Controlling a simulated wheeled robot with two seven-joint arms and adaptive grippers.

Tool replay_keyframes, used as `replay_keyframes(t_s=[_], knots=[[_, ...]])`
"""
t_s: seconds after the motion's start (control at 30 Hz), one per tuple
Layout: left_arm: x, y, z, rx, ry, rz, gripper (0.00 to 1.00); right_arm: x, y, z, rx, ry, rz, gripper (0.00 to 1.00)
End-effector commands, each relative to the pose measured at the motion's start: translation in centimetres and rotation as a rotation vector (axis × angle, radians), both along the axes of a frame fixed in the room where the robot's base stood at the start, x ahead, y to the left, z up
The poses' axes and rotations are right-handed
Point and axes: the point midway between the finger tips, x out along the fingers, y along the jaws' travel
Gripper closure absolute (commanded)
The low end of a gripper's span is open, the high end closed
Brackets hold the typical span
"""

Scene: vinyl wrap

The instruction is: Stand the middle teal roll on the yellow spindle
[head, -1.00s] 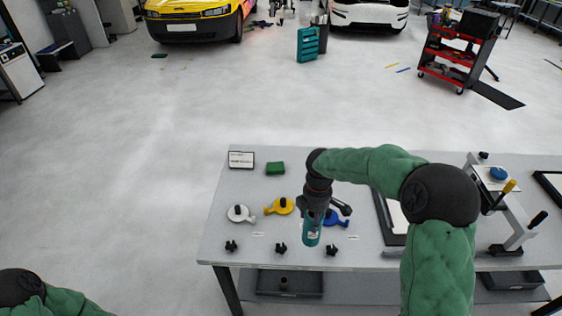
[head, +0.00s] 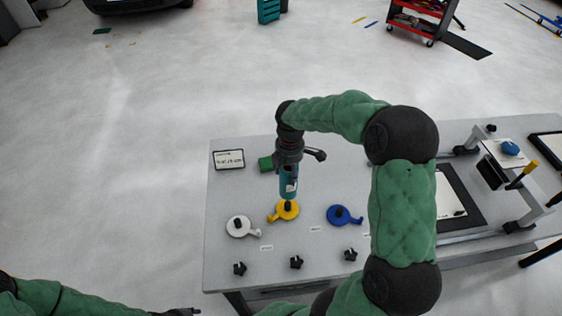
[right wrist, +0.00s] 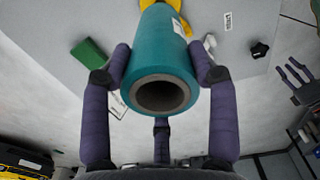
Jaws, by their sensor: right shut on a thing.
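The teal roll (head: 289,182) hangs upright in my right gripper (head: 289,166), its lower end close over the yellow spindle (head: 279,217). The spindle's dark peg still shows below the roll; the exact gap is unclear. In the right wrist view the fingers (right wrist: 161,75) are shut around the teal roll (right wrist: 160,50), with its open core facing the camera. Part of the yellow spindle (right wrist: 181,4) shows past its far end. My left gripper (head: 178,312) is at the bottom edge, empty; its fingers look spread in the right wrist view (right wrist: 295,82).
A white spindle (head: 240,227) stands left and a blue spindle (head: 343,215) right of the yellow one. Several black knobs (head: 296,262) line the front edge. A green block (head: 265,164) and a small sign (head: 228,159) lie behind. A framed panel (head: 470,205) is right of my arm.

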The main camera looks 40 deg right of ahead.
Motion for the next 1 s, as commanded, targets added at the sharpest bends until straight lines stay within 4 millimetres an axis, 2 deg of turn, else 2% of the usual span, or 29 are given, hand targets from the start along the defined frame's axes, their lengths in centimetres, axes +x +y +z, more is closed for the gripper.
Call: replay_keyframes(t_s=[0.27, 0.6, 1.0], knots=[[0.0, 0.0, -1.4, 0.0, -0.001, 0.0, 0.6, 0.0, 0.0, -1.7, 0.0, 0.0, 0.0, 0.99], [0.1, 0.0, -3.8, 0.0, -0.001, 0.0, 0.6, 0.0, 0.0, -4.9, 0.0, -0.001, 0.0, 0.99], [0.1, 0.0, -4.1, 0.0, -0.001, 0.0, 0.6, 0.0, 0.0, -5.4, 0.0, -0.001, 0.0, 0.99]])
